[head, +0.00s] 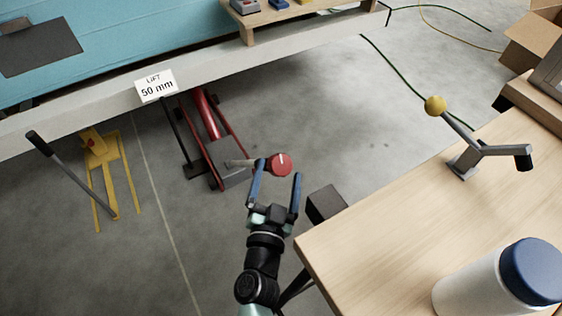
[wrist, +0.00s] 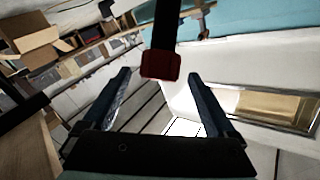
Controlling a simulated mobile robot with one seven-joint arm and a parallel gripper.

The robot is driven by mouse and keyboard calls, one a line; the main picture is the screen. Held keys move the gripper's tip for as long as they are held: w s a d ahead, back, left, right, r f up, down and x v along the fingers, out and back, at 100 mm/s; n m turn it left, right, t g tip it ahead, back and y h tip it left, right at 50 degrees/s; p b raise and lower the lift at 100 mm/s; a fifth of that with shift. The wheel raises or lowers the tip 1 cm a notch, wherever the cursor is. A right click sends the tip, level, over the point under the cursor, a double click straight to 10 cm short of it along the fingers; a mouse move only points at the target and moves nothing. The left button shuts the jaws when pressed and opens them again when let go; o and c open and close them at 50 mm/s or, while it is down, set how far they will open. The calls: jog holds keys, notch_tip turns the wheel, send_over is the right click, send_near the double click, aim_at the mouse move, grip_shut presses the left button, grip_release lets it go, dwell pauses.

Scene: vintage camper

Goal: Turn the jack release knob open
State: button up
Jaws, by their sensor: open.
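The red round release knob (head: 280,164) sits on a short grey stem at the front of the red floor jack (head: 207,120), under the camper's edge. A pale line marks the knob's face. My gripper (head: 279,170) is open, with its blue fingers pointing at the knob, one tip near its left side and one to its right. In the wrist view a dark red part (wrist: 161,65), which looks like the knob, hangs from a dark bar just beyond and between the open fingertips (wrist: 158,75). I cannot tell whether either finger touches the knob.
A yellow jack (head: 100,165) with a dark handle stands on the floor at left. A wooden table (head: 400,225) at right carries a metal lever with a yellow ball (head: 435,105) and a white bottle (head: 470,292) with a blue lid.

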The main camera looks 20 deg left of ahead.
aim_at(280, 172)
jog(key=shift+x, duration=1.85)
jog(key=shift+c, duration=0.4)
jog(key=c, duration=1.3)
